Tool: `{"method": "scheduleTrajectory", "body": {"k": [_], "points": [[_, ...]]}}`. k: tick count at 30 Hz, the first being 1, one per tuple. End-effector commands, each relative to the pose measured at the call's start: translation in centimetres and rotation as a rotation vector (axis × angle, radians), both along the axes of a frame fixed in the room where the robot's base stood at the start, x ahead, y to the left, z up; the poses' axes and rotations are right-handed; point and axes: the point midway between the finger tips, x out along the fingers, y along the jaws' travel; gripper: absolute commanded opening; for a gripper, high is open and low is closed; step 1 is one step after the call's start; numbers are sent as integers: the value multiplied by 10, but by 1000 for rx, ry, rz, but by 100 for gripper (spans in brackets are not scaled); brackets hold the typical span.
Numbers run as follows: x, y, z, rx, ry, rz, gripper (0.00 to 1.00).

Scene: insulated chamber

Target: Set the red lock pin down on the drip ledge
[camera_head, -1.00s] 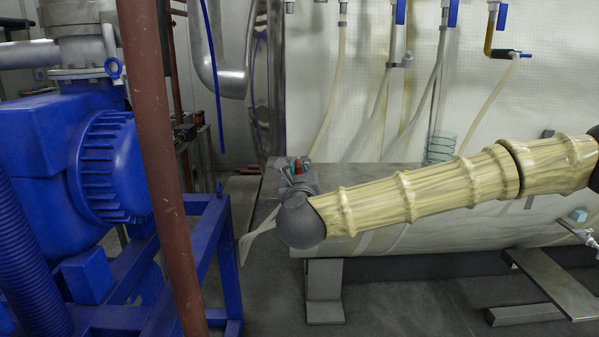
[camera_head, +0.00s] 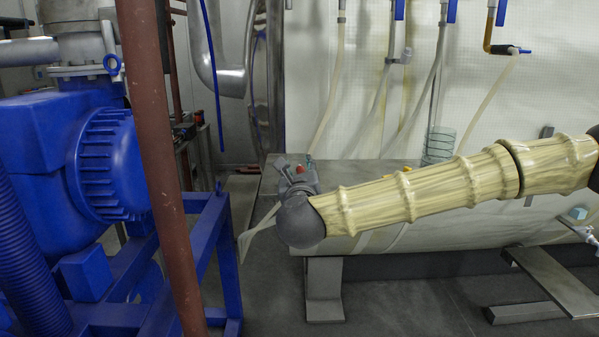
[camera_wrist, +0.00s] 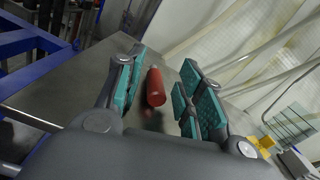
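The red lock pin (camera_wrist: 155,87) is between the two fingers of my gripper (camera_wrist: 160,88) in the wrist view, with a gap on each side. The fingers have teal pads and are spread open. The pin appears to rest on the grey metal drip ledge (camera_wrist: 62,88); I cannot tell for sure whether it stands or lies. In the head view only a small red bit of the pin (camera_head: 300,169) shows at my gripper (camera_head: 299,166), over the left end of the ledge (camera_head: 270,186). My wrist hides much of the rest.
A clear glass vessel (camera_head: 440,144) and yellow pieces (camera_wrist: 262,144) stand farther right on the ledge. Pale hoses (camera_head: 333,95) hang along the back wall. A blue machine (camera_head: 75,170) and a brown pipe (camera_head: 160,150) are at left. The ledge left of my gripper is bare.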

Motion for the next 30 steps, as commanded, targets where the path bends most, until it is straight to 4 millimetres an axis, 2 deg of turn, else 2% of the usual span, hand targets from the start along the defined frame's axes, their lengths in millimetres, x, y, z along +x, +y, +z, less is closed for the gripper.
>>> {"method": "scheduleTrajectory", "body": {"k": [17,23,30], "points": [[-1,2,-2,-3,8,4,40],[-1,1,17,-3,6,4,40],[0,0,52,0,2,1,40]]}}
